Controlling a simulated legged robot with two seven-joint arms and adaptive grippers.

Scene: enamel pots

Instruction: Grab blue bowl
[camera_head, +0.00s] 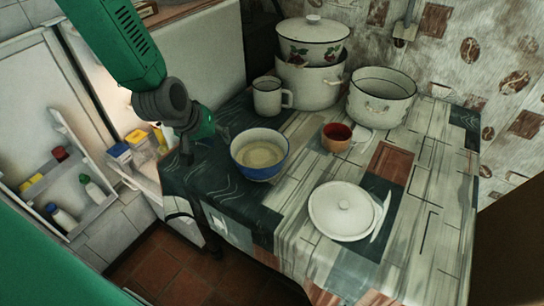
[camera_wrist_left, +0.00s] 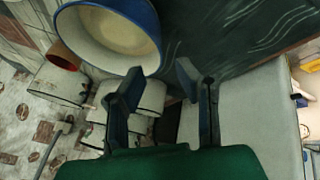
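The blue bowl (camera_head: 260,168), blue outside and pale inside, stands upright on the cloth-covered table (camera_head: 300,225) near its left edge. It also shows at the upper left in the left wrist view (camera_wrist_left: 108,32). My left gripper (camera_head: 203,146) is just left of the bowl, apart from it, over the dark part of the cloth. Its two fingers are spread with nothing between them in the left wrist view (camera_wrist_left: 158,74). My right gripper is in neither view.
A white mug (camera_head: 268,98), a lidded pot stack (camera_head: 311,85) and an open pot (camera_head: 381,100) stand behind the bowl. An orange cup (camera_head: 337,138) is to its right. A white lid (camera_head: 341,210) lies in front. An open fridge (camera_head: 65,140) is at left.

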